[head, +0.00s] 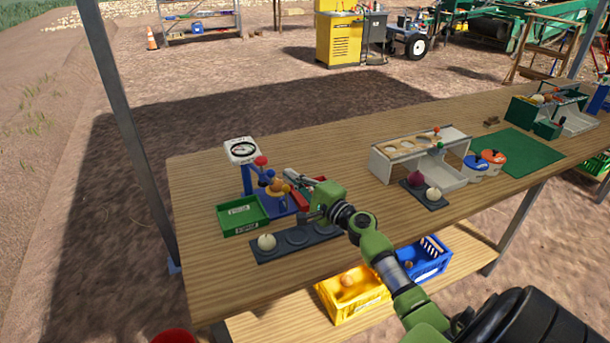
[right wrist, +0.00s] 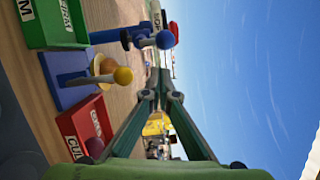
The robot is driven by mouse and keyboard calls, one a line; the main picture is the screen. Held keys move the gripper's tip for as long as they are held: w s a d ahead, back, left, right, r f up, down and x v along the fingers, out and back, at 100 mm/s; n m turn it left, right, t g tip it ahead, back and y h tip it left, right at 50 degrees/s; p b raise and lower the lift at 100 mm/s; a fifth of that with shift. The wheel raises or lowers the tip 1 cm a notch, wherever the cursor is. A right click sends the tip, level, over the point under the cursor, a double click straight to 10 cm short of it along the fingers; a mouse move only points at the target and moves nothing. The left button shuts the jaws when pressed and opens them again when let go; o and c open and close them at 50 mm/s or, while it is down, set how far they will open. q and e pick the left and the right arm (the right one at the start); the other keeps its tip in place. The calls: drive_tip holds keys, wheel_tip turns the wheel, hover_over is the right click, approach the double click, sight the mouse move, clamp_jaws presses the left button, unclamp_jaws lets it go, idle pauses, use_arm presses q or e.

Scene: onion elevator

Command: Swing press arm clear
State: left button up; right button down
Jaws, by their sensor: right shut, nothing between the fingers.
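A yellow ball (right wrist: 123,75) is in front of a tan round thing (right wrist: 103,69) over the blue base (right wrist: 62,82). My right gripper (head: 289,174) is shut and empty just right of the press; whether it touches is unclear. My left gripper is out of view.
A green tray (head: 243,225) and a partly hidden red tray (right wrist: 88,128) flank the press. A dark plate (head: 295,252) with a white onion (head: 266,242) lies in front. A white holed stand (head: 382,167) is to the right.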

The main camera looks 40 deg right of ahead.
drive_tip(key=shift+w+a+r+p, duration=0.1)
drive_tip(key=shift+a+r+p, duration=0.1)
drive_tip(key=shift+a, duration=0.3)
drive_tip(key=shift+a+r+p, duration=0.1)
drive_tip(key=shift+a+p, duration=0.05)
drive_tip(key=shift+a, duration=0.35)
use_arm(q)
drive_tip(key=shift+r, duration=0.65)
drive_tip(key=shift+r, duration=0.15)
use_arm(e)
drive_tip(key=shift+a, duration=0.2)
